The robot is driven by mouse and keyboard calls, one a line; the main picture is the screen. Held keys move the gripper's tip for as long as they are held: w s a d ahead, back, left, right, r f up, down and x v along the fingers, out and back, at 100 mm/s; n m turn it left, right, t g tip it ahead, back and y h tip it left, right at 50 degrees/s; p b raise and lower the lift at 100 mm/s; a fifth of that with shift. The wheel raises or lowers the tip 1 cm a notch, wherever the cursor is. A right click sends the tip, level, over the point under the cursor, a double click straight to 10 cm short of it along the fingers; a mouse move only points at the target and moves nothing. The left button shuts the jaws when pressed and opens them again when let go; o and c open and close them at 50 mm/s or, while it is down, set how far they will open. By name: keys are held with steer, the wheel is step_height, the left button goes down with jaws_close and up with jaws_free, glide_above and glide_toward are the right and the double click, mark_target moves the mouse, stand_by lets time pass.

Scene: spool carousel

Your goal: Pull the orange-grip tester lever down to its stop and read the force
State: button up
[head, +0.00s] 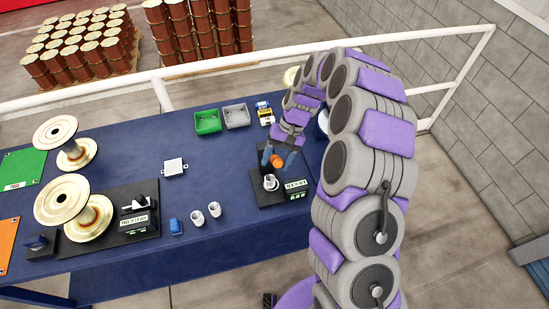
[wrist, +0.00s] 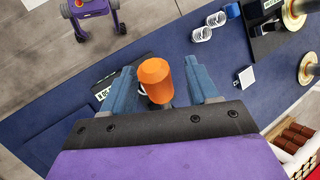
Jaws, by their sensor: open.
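The orange grip (head: 277,161) of the tester lever shows in the head view at the right part of the blue table, above the black tester base (head: 268,198). A small display (head: 295,186) sits on the base, too small to read surely. A white cup-like part (head: 270,182) stands on the base below the grip. My gripper (head: 271,158) is open at the orange grip. In the wrist view the grip (wrist: 155,80) lies between the two blue fingers of my gripper (wrist: 163,82), with gaps visible on both sides. The lever's lower part is mostly hidden.
Green (head: 207,121) and grey (head: 236,116) bins lie behind. Large cream spools (head: 75,209) and another black device (head: 133,208) are at left. A white rail (head: 200,68) runs behind the table.

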steer(key=shift+d, duration=0.5)
steer(key=shift+a+f, duration=0.1)
steer(key=shift+a, duration=0.6)
steer(key=c, duration=0.5)
steer(key=shift+d, duration=0.35)
steer(key=c, duration=0.4)
steer(key=shift+a, duration=0.15)
jaws_close()
